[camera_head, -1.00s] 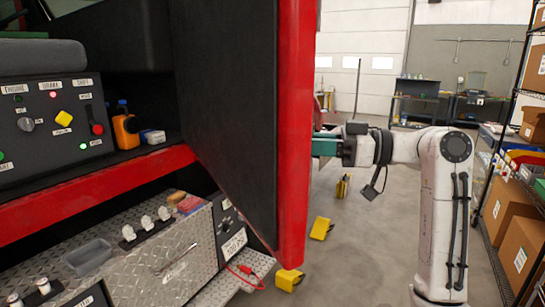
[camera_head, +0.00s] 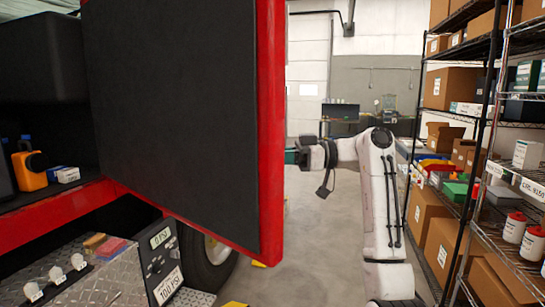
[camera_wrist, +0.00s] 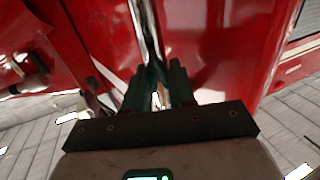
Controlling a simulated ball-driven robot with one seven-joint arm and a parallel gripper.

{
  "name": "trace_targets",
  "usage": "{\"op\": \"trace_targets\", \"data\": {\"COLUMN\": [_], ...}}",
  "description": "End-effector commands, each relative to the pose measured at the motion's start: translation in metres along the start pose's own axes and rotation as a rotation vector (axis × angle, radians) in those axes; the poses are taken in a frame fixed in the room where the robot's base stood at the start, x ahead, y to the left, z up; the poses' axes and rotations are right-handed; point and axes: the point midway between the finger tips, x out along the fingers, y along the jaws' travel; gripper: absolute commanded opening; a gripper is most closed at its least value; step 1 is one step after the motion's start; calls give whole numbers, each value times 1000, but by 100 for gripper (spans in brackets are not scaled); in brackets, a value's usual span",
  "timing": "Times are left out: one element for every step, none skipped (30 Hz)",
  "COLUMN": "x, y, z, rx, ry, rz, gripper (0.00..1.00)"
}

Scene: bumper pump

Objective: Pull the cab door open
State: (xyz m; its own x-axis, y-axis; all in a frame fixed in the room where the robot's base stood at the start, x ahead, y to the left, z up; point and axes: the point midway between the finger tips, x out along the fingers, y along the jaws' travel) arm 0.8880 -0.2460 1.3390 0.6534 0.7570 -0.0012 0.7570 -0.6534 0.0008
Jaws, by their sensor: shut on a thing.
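The cab door (camera_head: 180,110) stands ajar in the head view, its black inner panel facing me and its red edge toward the right. My gripper (camera_head: 291,156) is at the outer side of that red edge, partly hidden behind the door. In the wrist view my gripper (camera_wrist: 158,88) has its dark green fingers closed together around a bright chrome bar, apparently the door handle (camera_wrist: 145,35), against the glossy red outer face of the door. The exact contact at the fingertips is dark and hard to make out.
A wire shelf (camera_head: 500,178) with boxes and bottles stands close on the right, near my arm. A red sill (camera_head: 60,215), a diamond-plate step box (camera_head: 120,285) and a wheel (camera_head: 205,260) lie below the door. Open grey floor (camera_head: 325,240) lies between door and shelf.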

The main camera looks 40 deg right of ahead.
Motion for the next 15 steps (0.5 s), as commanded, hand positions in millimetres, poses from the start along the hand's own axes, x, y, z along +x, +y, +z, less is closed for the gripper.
{"op": "trace_targets", "data": {"x": [11,10,10,10,10,10,10,10,9,8,8,8,7,7,7], "y": [-1,-1,-1,-1,-1,-1,-1,-1,-1,-1,-1,-1,-1,-1,-1], "z": [-4,-4,-4,-4,-4,-4,-4,-3,-3,-3,-3,-2,-2,-2,-2], "rx": [-3,-3,-3,-3,-3,-3,-3,-3,-2,-2,-2,-2,-2,-2,-2], "ry": [2,2,2,2,2,3,3,3,3,3,3,3,3,3,3], "rz": [-9,-8,-8,-8,-8,-8,-8,-8,-7,-6,-6,-6,-6,-5,-5], "gripper": [0,0,0,0,26,30,33,36,39,42,45,46,46,46,46]}}
